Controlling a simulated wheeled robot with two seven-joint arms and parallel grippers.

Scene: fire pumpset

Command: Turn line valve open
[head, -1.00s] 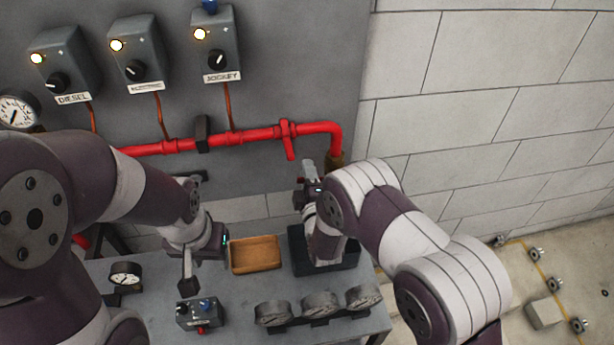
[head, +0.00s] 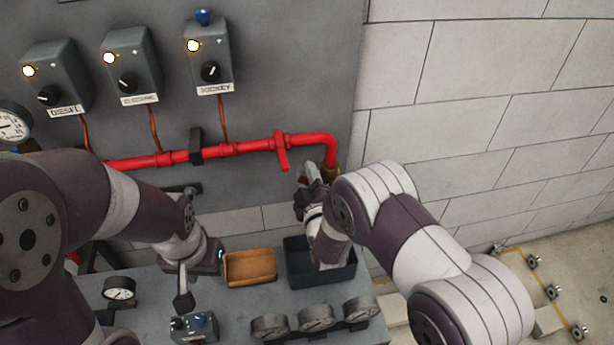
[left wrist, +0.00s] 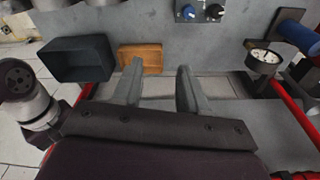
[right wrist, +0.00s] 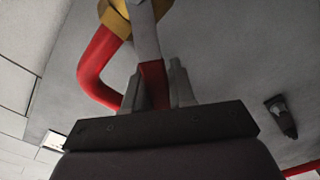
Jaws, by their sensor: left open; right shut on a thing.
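The line valve is a brass fitting (head: 331,173) at the lower end of the red pipe's elbow. In the right wrist view its brass body (right wrist: 115,18) shows at the top, with a grey lever (right wrist: 146,38) running down to a red grip (right wrist: 152,80). My right gripper (right wrist: 155,88) is shut on that red grip; in the head view the gripper (head: 310,174) is just left of the brass fitting, where its own wrist partly hides the lever. My left gripper (left wrist: 158,75) is open and empty above the table, and shows in the head view (head: 183,300).
The table holds a brown tray (head: 250,282), a dark bin (head: 300,276) below my right wrist, several gauges (head: 316,318) and a small switch box (head: 190,328). Three control boxes (head: 210,60) hang on the panel above the red pipe (head: 240,148). A block wall stands at right.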

